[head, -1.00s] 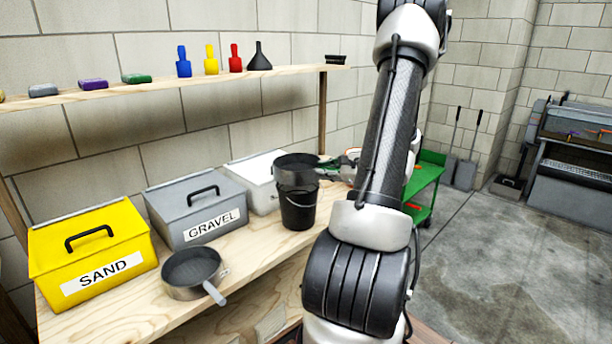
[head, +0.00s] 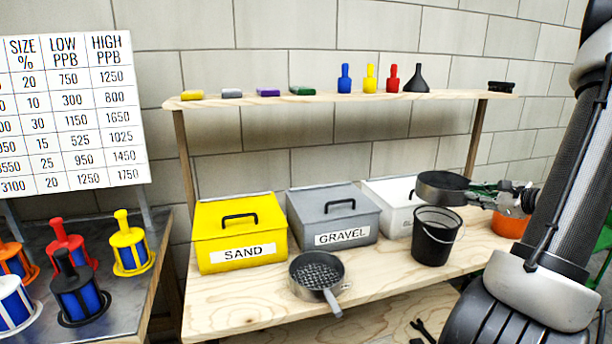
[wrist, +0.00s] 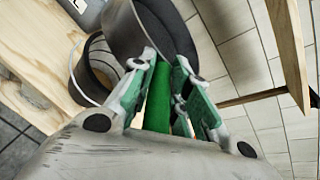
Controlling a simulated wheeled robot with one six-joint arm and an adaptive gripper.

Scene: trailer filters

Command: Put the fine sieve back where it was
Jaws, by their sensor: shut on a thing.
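My gripper (head: 492,190) is shut on the handle of a dark round sieve (head: 441,187), held level above the black bucket (head: 433,243). Its mesh is hidden, so I cannot tell how fine it is. In the wrist view the fingers (wrist: 165,75) close around a green handle (wrist: 158,100), with the dark sieve wall (wrist: 135,30) just beyond. A second sieve (head: 317,272), with visible large holes and a grey handle, lies on the wooden bench in front of the gravel box.
A yellow sand box (head: 238,250), a grey gravel box (head: 335,232) and a white box (head: 385,205) line the bench (head: 235,300). An orange pot (head: 509,225) stands at right. Above is a shelf (head: 225,101) with bottles. Several filters stand on the left table (head: 115,285).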

